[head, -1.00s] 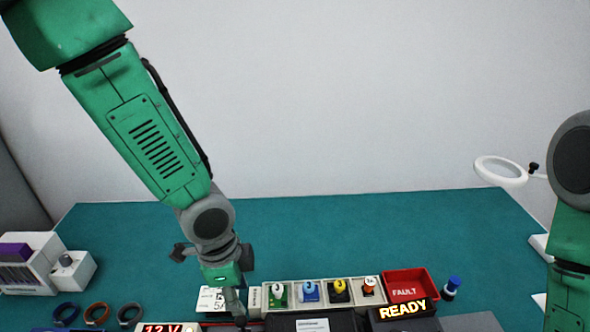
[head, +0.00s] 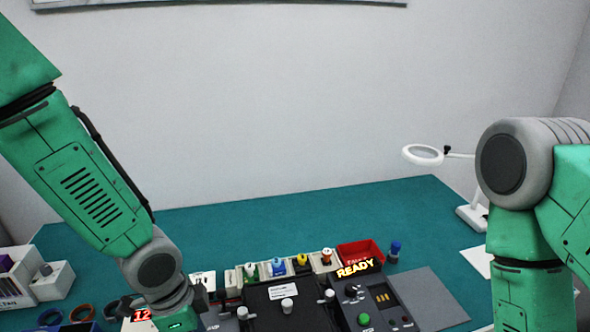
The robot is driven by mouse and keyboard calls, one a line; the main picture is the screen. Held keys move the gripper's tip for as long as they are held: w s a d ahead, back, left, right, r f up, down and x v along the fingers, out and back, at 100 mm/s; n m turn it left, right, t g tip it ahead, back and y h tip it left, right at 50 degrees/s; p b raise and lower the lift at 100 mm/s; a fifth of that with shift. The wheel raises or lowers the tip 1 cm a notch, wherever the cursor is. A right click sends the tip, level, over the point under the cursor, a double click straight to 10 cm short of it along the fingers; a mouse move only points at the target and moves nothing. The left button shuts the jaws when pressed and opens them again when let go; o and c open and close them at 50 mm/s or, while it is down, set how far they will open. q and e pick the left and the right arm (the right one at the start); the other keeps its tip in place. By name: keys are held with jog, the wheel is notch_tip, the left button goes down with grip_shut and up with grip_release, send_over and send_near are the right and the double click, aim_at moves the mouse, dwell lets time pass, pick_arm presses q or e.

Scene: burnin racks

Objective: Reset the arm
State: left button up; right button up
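My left arm comes down from the upper left and its wrist reaches the bottom edge of the head view, left of the black test fixture (head: 285,300). The fingers of the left gripper are below the picture. My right arm stands at the right side and runs down out of the picture, with its gripper out of view.
Behind the fixture is a row of pale bins with coloured plugs (head: 278,267), then a red bin (head: 362,252) and a blue-capped bottle (head: 394,251). A magnifier lamp (head: 423,155) stands at the right. Coloured rings (head: 81,313) and a white holder (head: 52,283) lie left. The back of the teal mat (head: 290,210) is clear.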

pick_arm(q)
jog(key=s+a+f+n+y, duration=0.1)
jog(key=s+a+f+n, duration=0.6)
jog(key=s, duration=0.3)
jog(key=s+a+f+n, duration=0.5)
jog(key=s+f+n, duration=0.3)
jog(key=s, duration=0.2)
notch_tip(320, 180, down, 18)
jog(key=w+m+b, duration=0.1)
jog(key=w+b, duration=0.1)
jog(key=b, duration=1.7)
jog(key=shift+w+d+f+y, duration=0.25)
jog(key=shift+w+d+y, duration=0.05)
jog(key=shift+d, duration=0.1)
pick_arm(e)
notch_tip(320, 180, down, 19)
jog(key=shift+w, duration=0.25)
